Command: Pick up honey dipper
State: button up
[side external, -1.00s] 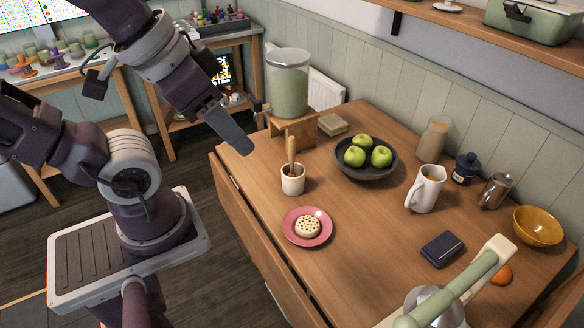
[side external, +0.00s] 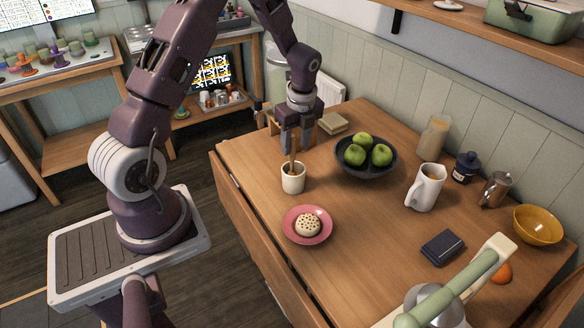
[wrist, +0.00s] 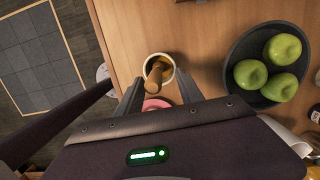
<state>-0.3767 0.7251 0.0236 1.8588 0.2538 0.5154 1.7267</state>
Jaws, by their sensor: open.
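The wooden honey dipper (side external: 293,163) stands in a small cream cup (side external: 293,183) on the table, with its handle pointing up. My gripper (side external: 295,148) is above the cup, pointing down, with its fingers around the upper part of the handle in the side view. In the wrist view, the dipper (wrist: 153,76) and cup (wrist: 168,60) show just beyond my gripper (wrist: 160,92). The fingers are apart, one on each side of the dipper's line. I cannot tell whether either finger touches the handle. The dipper's lower end is hidden in the cup.
A pink plate (side external: 289,232) with a round spotted biscuit (side external: 308,225) lies in front of the cup. A dark bowl (side external: 367,179) of green apples stands to the right. Bare table lies between cup and bowl.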

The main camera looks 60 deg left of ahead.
aim_at(292, 152)
jog(key=f, duration=0.3)
jog(key=a+f, duration=0.1)
jog(key=f, duration=0.1)
jog(key=shift+s, duration=0.4)
jog(key=shift+r, duration=0.1)
grip_shut()
notch_tip(292, 152, up, 9)
jog(key=shift+r, duration=0.2)
jog(key=f, duration=0.8)
jog(key=shift+w+f, duration=0.2)
jog(key=shift+f, duration=0.05)
